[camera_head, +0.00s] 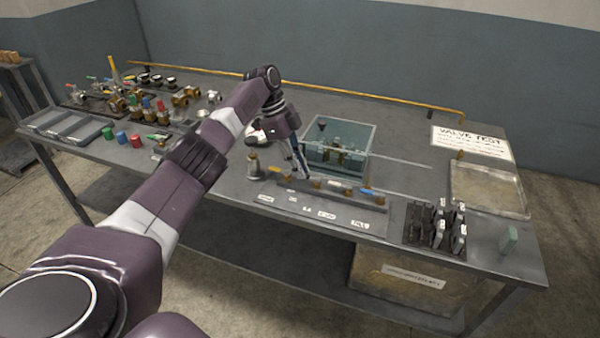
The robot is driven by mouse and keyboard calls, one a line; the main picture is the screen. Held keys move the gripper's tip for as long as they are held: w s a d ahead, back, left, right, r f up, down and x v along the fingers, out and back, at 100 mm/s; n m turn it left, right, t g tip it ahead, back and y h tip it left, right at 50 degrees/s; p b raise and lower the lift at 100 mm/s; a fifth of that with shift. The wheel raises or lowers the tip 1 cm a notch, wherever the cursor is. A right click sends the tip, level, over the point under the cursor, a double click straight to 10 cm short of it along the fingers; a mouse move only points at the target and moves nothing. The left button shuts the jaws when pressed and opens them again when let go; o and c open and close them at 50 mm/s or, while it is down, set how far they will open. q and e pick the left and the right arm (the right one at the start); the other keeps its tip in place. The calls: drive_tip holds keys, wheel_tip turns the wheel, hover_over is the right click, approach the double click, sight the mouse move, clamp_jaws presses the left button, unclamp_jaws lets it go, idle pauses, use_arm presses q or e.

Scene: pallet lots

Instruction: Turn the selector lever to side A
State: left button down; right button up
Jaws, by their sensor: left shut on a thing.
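A low grey valve block (330,195) with brass fittings and small coloured handles lies along the front edge of the workbench, above a row of white labels. My left arm reaches in from the left, and my left gripper (304,172) points down at the left part of this block. It is shut on what looks like the selector lever, which is mostly hidden between the fingers. Which side the lever points to cannot be told. A blue handle (369,192) shows at the block's right end. My right gripper is not in view.
A clear-walled teal bin (362,134) stands just behind the gripper. Black holders (437,228) and a shallow tray (488,188) are to the right. Valves and trays (62,127) crowd the left.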

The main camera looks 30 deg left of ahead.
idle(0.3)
use_arm(q)
drive_tip(key=c, duration=2)
unclamp_jaws()
drive_tip(key=v, duration=1.2)
